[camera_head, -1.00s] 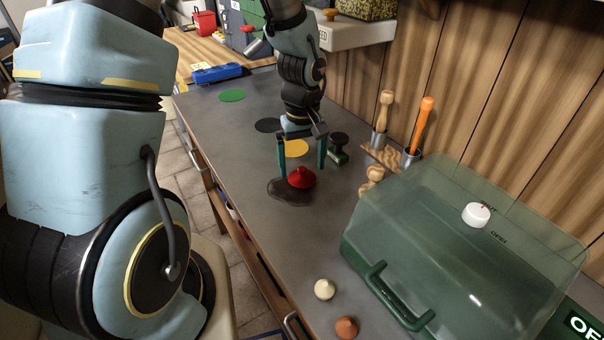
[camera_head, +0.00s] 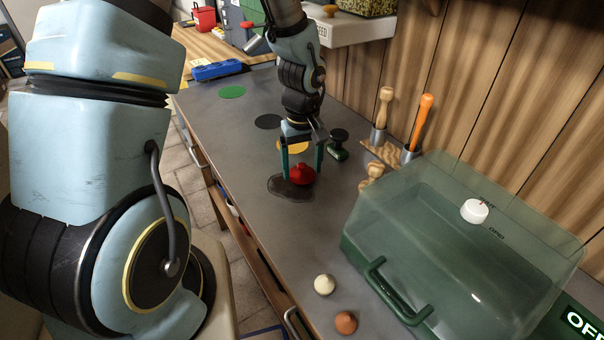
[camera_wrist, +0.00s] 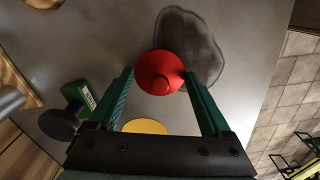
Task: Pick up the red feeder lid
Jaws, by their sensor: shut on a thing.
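The red feeder lid (camera_head: 302,175) is a round, domed piece with a knob on top. It is at the dark stain on the grey workbench (camera_head: 245,150). My gripper (camera_head: 302,172) points down and is shut on the lid, with one green finger on each side. In the wrist view, the lid (camera_wrist: 160,72) sits between the fingertips, and the dark stain (camera_wrist: 188,42) shows beyond it. I cannot tell whether the lid is clear of the bench.
A green stamp with a black knob (camera_head: 338,142) stands close right of my gripper. Yellow (camera_head: 293,146), black (camera_head: 268,122) and green (camera_head: 232,91) discs lie behind. A clear-lidded green box (camera_head: 455,250) fills the right. Cream (camera_head: 324,284) and brown (camera_head: 346,322) knobs lie in front.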

